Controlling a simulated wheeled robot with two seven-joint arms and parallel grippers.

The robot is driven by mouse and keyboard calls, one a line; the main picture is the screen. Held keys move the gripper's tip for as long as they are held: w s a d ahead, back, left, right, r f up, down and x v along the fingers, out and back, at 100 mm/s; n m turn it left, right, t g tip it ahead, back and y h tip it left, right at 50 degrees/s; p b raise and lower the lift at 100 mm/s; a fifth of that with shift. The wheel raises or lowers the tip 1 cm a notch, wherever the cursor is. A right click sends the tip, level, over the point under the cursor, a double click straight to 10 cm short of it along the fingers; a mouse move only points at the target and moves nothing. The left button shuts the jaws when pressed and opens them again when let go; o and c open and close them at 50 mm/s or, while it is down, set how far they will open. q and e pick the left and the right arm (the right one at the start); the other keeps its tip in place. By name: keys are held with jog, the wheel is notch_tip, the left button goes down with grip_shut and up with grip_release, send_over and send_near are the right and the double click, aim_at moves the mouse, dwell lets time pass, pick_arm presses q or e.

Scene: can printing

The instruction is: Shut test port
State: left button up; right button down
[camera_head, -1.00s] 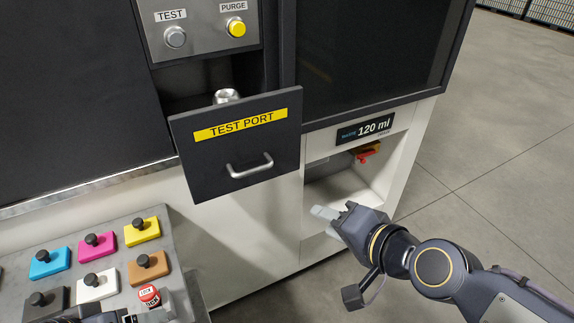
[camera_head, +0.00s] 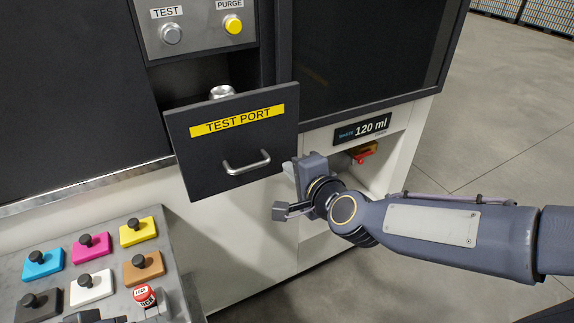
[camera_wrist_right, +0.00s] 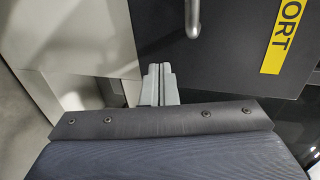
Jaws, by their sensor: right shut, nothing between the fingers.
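The test port (camera_head: 215,175) is a dark drawer front with a yellow "TEST PORT" label (camera_head: 237,120) and a silver bar handle (camera_head: 247,163). It stands pulled out from the machine, and a silver can (camera_head: 222,92) shows behind its top edge. My right gripper (camera_wrist_right: 160,82) is shut and empty, with its fingertips near the drawer front; I cannot tell whether they touch. In the right wrist view the handle (camera_wrist_right: 192,20) is above and right of the fingertips. In the head view my right wrist is at the drawer's right edge. Part of my left gripper shows at the bottom left edge.
Above the drawer are a grey TEST button (camera_head: 172,33) and a yellow PURGE button (camera_head: 233,25). An open bay with a red valve handle (camera_head: 364,156) lies behind my right wrist. A panel of coloured pads (camera_head: 92,286) with black knobs stands at the lower left.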

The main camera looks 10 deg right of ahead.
pick_arm(q)
jog(key=shift+r, duration=0.35)
pick_arm(e)
jog(key=shift+w+a, duration=0.2)
jog(key=shift+w, duration=0.4)
jog(key=shift+w+a, duration=0.15)
jog(key=shift+w, duration=0.4)
jog(key=shift+w, duration=0.15)
